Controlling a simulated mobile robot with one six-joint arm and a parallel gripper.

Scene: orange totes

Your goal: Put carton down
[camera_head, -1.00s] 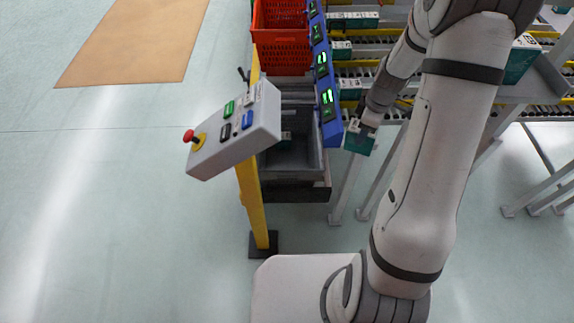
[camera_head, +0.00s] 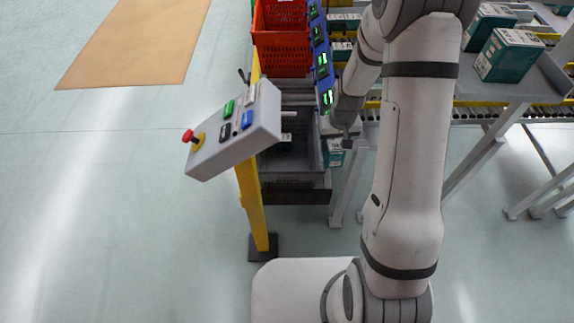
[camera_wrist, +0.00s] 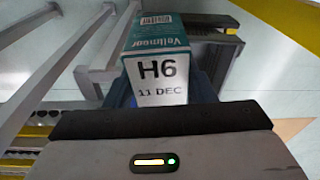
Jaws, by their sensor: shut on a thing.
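A teal and white carton (camera_head: 334,152) is held by my gripper (camera_head: 342,136), beside the right wall of a grey tote (camera_head: 296,186). In the wrist view the carton (camera_wrist: 157,62) shows a white face marked "H6" and "11 DEC", with my gripper (camera_wrist: 160,108) shut on it. The dark tote rim shows just beyond the carton in that view. The head view shows the tote mostly empty, with a small pale and teal thing (camera_head: 286,138) inside. I cannot tell whether the held carton touches the tote.
An orange tote (camera_head: 281,52) stands behind the grey one. A control box (camera_head: 236,130) on a yellow post (camera_head: 250,205) is at left. A blue display rail (camera_head: 323,65) runs along the totes. Teal cartons (camera_head: 508,54) sit on a grey shelf at right. The left floor is clear.

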